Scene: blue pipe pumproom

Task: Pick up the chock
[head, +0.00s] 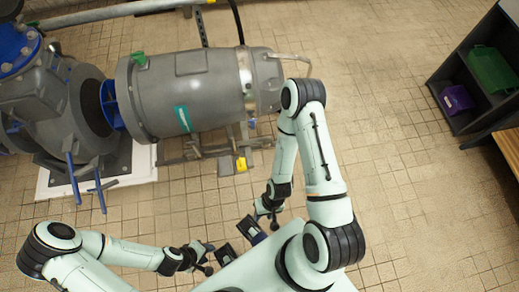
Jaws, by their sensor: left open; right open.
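A small yellow block (241,164), which may be the chock, lies on the floor below the right end of the grey motor (190,90). It is too small to make out its exact shape. My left gripper (209,259) is open and empty at the bottom of the view, well below the yellow block. My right gripper (266,217) is open and empty, below and to the right of the block and apart from it.
A grey pump (55,105) with blue parts stands on a pale plinth at left. A metal frame (195,152) lies under the motor. A dark shelf (470,60) holds a green bin (490,68) and a purple bin (456,99).

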